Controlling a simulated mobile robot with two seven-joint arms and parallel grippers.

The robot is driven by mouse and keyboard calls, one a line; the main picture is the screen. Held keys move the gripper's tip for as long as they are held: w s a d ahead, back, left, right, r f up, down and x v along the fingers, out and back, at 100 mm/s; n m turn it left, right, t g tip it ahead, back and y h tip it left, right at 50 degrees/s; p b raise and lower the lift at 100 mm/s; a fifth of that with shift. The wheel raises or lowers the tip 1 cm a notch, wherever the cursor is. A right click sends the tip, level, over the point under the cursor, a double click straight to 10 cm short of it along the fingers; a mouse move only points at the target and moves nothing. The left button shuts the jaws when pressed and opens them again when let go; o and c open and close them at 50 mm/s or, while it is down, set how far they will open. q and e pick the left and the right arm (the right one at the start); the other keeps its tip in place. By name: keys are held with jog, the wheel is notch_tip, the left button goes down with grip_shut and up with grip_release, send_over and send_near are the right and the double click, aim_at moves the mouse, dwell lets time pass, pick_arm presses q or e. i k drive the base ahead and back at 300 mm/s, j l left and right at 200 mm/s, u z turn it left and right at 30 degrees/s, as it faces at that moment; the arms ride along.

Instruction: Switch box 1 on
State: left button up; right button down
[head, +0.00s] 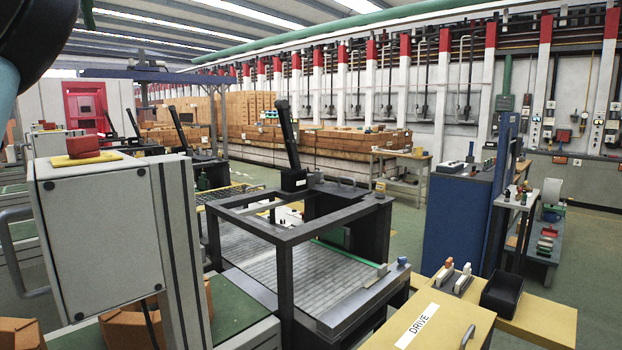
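No label reading box 1 can be made out, so I cannot tell which one it is. A large grey box (103,225) stands close at the left, with a red block (97,144) on a yellow plate (86,159) on its top. A yellow box marked DRIVE (421,322) is at the bottom right, with a grey handle (467,336) on its top. Behind that handle, small levers with orange and white tops stand on a base (454,280). Neither of my grippers is in view. Only a dark rounded part, probably of my arm, shows at the top left corner.
A dark metal frame (297,229) stands over a ribbed conveyor bed (266,265) in the middle. A black open bin (503,293) sits beside the levers. A blue cabinet (459,220) stands behind. Green floor (405,226) is free between the frame and the cabinet.

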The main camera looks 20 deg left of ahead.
aim_at(86, 146)
jog(key=k+l, duration=0.15)
jog(key=l, duration=0.2)
jog(key=k+l, duration=0.1)
jog(key=l, duration=0.25)
jog(key=k+l, duration=0.15)
jog(key=l, duration=0.25)
jog(key=k+l, duration=0.15)
jog(key=l, duration=0.2)
